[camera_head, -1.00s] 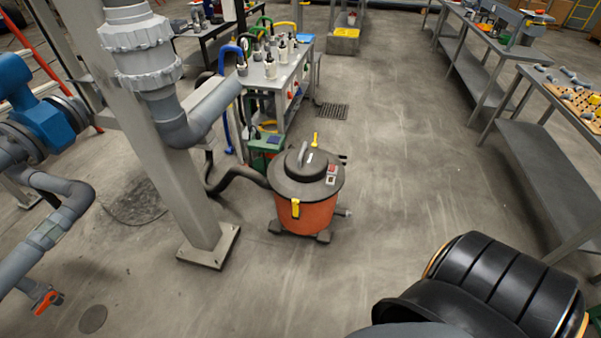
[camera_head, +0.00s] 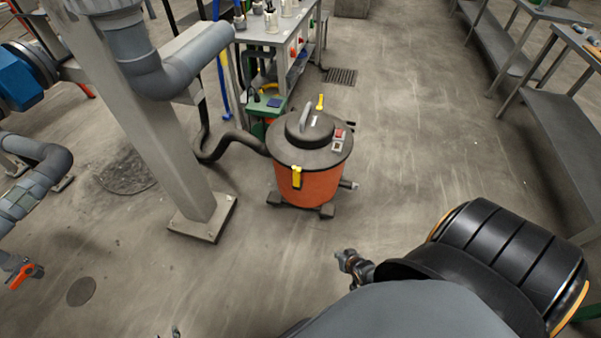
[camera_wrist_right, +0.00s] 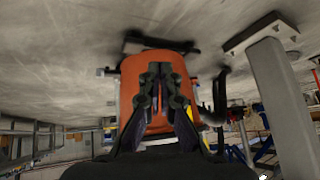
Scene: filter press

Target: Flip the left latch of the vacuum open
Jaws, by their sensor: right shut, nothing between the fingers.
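The vacuum (camera_head: 307,184) is an orange drum with a dark round lid and stands upright on the floor mid-view in the head view. One yellow latch (camera_head: 297,177) is on its near side, another yellow latch (camera_head: 320,102) on its far side. My right gripper (camera_head: 347,258) is shut and empty, in front of the vacuum and apart from it. Only a small dark tip, perhaps my left gripper (camera_head: 176,331), shows at the bottom edge.
A dark hose (camera_head: 222,149) runs from the vacuum's left side past a grey post (camera_head: 165,130) with a footplate. A workbench (camera_head: 275,38) stands behind, and a long metal bench (camera_head: 545,105) is at right. The floor around the vacuum's front and right is clear.

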